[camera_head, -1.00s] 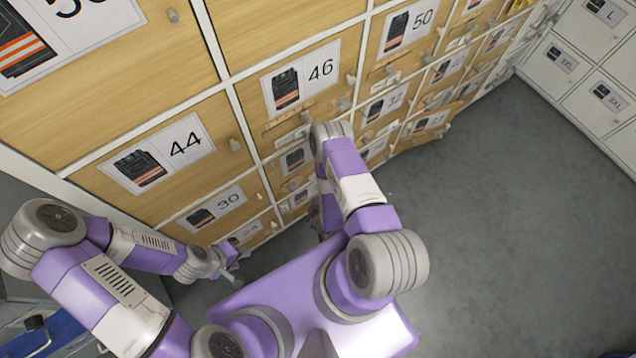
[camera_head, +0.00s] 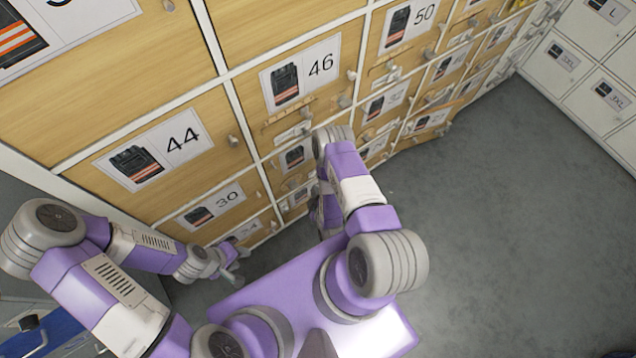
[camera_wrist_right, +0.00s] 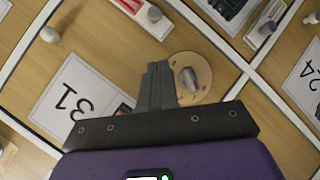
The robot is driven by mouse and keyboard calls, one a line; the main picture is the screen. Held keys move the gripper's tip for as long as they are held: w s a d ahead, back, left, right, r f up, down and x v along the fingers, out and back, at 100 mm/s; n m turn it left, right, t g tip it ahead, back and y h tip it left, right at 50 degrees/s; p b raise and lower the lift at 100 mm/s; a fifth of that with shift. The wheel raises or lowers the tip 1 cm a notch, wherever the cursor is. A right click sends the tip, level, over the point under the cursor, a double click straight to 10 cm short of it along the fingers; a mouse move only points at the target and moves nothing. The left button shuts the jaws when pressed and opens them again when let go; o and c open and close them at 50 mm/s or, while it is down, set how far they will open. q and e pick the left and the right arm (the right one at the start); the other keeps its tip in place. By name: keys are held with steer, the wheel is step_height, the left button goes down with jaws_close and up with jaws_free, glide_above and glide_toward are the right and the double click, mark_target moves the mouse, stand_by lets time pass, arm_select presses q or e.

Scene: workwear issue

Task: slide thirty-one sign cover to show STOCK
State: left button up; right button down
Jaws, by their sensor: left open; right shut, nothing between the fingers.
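In the right wrist view the 31 label (camera_wrist_right: 75,100) is on a wooden door, turned round in the picture and partly hidden by my gripper. Beside it is a round wooden disc (camera_wrist_right: 207,68) with a grey oval piece (camera_wrist_right: 189,80) on it. I cannot tell whether this disc is part of the sign cover; no word STOCK is readable. My right gripper (camera_wrist_right: 160,66) is shut and empty, its tips beside the disc's edge; contact is unclear. My arm hides it in the head view. My left gripper (camera_head: 231,278) is open and empty, low by the lockers.
White-and-red strips (camera_wrist_right: 138,7) and a round knob (camera_wrist_right: 154,15) stick out from nearby doors. The 24 label (camera_wrist_right: 303,78) is across a white divider. In the head view, doors 44 (camera_head: 182,140) and 46 (camera_head: 321,65) are above my arms. Grey floor (camera_head: 500,220) is clear at right.

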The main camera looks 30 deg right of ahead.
mark_target(314, 174)
steer(key=w+d+f+b, duration=0.1)
steer(key=w+d+f, duration=0.1)
steer(key=w+f, duration=0.1)
steer(key=w+d+f+b, duration=0.1)
steer(key=shift+w+d+f+b, duration=0.1)
steer(key=shift+w+f+b, duration=0.2)
steer(key=shift+w, duration=0.05)
arm_select(q)
step_height(314, 174, down, 3)
steer(key=shift+f, duration=0.2)
arm_select(e)
steer(key=shift+w+d+f, duration=0.15)
steer(key=shift+d+f, duration=0.1)
steer(key=shift+d, duration=0.05)
